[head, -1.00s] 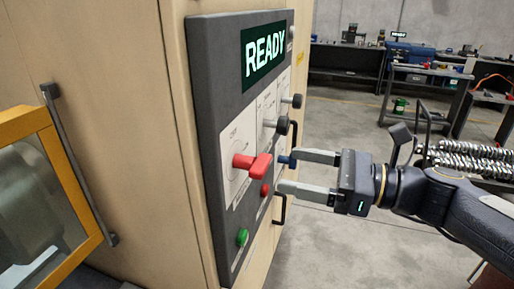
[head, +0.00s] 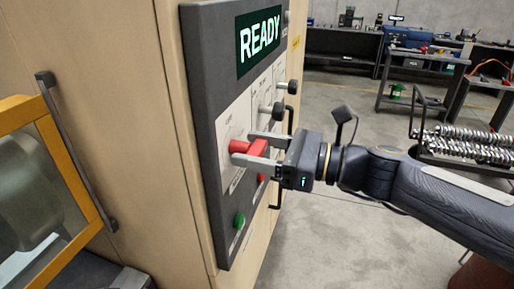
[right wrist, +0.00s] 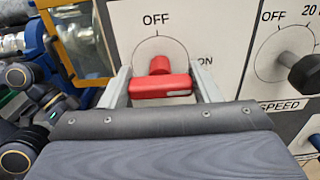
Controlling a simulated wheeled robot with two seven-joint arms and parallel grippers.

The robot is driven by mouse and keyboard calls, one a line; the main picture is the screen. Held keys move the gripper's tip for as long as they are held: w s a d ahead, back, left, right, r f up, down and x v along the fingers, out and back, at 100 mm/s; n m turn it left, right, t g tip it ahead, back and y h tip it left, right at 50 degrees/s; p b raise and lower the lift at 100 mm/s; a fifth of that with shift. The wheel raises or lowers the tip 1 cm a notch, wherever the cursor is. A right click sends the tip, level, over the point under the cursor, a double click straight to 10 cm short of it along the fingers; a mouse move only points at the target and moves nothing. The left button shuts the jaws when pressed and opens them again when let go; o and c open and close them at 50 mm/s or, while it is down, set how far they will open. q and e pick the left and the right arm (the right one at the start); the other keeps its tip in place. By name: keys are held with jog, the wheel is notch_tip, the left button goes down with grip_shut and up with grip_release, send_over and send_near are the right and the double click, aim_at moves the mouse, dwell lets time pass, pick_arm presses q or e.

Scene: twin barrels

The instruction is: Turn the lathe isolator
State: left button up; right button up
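The red isolator handle (head: 250,148) sticks out of a white plate on the dark control panel (head: 212,105). In the right wrist view the handle (right wrist: 161,86) has its bar lying sideways, with a pale mark near its right end. "OFF" is printed above it and "ON" to its right. My right gripper (head: 258,153) is at the handle, one finger on each side of the bar. The fingers are wide apart; I cannot tell whether they touch it. My left gripper is not in view.
A green button (head: 239,220) sits low on the panel, with a red button (head: 261,177) partly behind my gripper. Dark knobs (head: 278,109) are right of the handle. A yellow-framed window (head: 40,130) is at left.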

jog(key=c, duration=0.4)
jog(key=shift+f+n+b, duration=0.2)
jog(key=shift+n+b, duration=0.7)
jog(key=shift+b, duration=0.15)
jog(key=n+b, duration=0.5)
jog(key=b, duration=0.1)
jog(key=n+b, duration=0.5)
jog(key=n, duration=0.1)
jog(key=shift+s+f+n+b, duration=0.2)
jog(key=shift+n+b, duration=0.1)
jog(key=shift+b, duration=0.05)
jog(key=n+b, duration=0.3)
jog(key=shift+r+n+b, duration=0.1)
jog(key=shift+n+b, duration=0.2)
jog(key=shift+n, duration=0.4)
jog(key=o, duration=1)
jog(key=shift+c, duration=0.2)
jog(key=shift+r, duration=0.1)
